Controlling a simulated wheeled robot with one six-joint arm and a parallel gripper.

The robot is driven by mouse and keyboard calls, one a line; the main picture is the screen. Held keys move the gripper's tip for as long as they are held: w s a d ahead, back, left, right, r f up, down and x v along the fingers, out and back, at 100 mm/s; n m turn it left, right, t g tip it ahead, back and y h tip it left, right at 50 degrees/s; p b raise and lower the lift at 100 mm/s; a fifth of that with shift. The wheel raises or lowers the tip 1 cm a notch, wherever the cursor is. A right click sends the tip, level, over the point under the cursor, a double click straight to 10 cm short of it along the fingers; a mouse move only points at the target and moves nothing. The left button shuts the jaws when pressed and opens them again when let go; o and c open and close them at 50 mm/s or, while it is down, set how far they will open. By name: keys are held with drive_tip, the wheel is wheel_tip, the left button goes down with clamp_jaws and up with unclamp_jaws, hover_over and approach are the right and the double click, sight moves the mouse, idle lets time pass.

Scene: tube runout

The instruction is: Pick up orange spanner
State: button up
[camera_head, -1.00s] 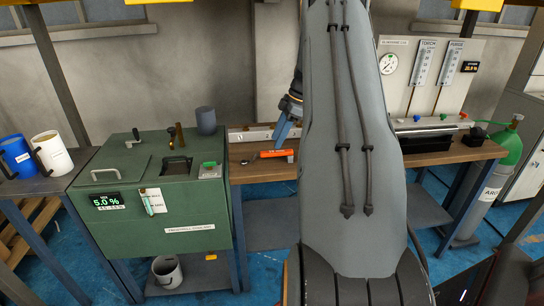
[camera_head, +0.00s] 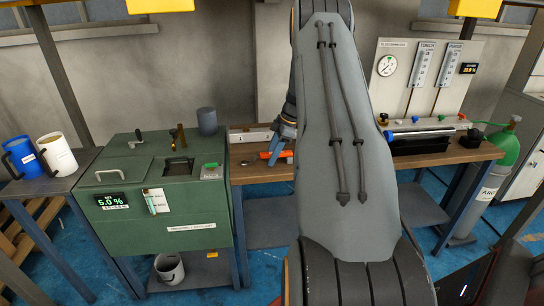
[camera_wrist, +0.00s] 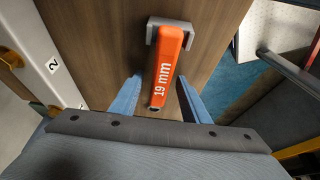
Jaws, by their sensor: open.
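The orange spanner (camera_wrist: 164,75), marked "19 mm", lies on the wooden bench top (camera_wrist: 105,45), its far end at a grey bracket-like piece (camera_wrist: 169,23). In the wrist view my gripper (camera_wrist: 156,92) has its two blue fingers apart, one on each side of the near part of the handle, with gaps visible. In the head view the spanner (camera_head: 284,154) shows behind and beside my blue fingers (camera_head: 277,152), partly hidden by them and my arm. I cannot tell how high the fingertips are above the bench.
A green cabinet (camera_head: 165,200) reading 5.0 % stands left of the bench. A level-like bar (camera_head: 250,136) lies along the bench's back. Gauges on a panel (camera_head: 425,75) and a green cylinder (camera_head: 505,147) stand right. Blue and white jugs (camera_head: 58,152) stand far left.

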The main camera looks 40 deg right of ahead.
sight(269, 153)
drive_tip(key=shift+f, duration=0.1)
clamp_jaws()
idle(0.4)
drive_tip(key=shift+r+b, duration=0.3)
drive_tip(key=shift+r, duration=0.35)
wheel_tip(269, 153, up, 2)
drive_tip(key=shift+w+r+b, duration=0.1)
drive_tip(key=shift+b, duration=0.5)
drive_tip(key=shift+s+a+r, duration=0.1)
drive_tip(key=shift+s+a, duration=0.15)
drive_tip(key=shift+s, duration=0.3)
drive_tip(key=s+a+b, duration=0.4)
drive_tip(key=s+a, duration=0.5)
drive_tip(key=s, duration=0.5)
drive_tip(key=shift+s, duration=0.25)
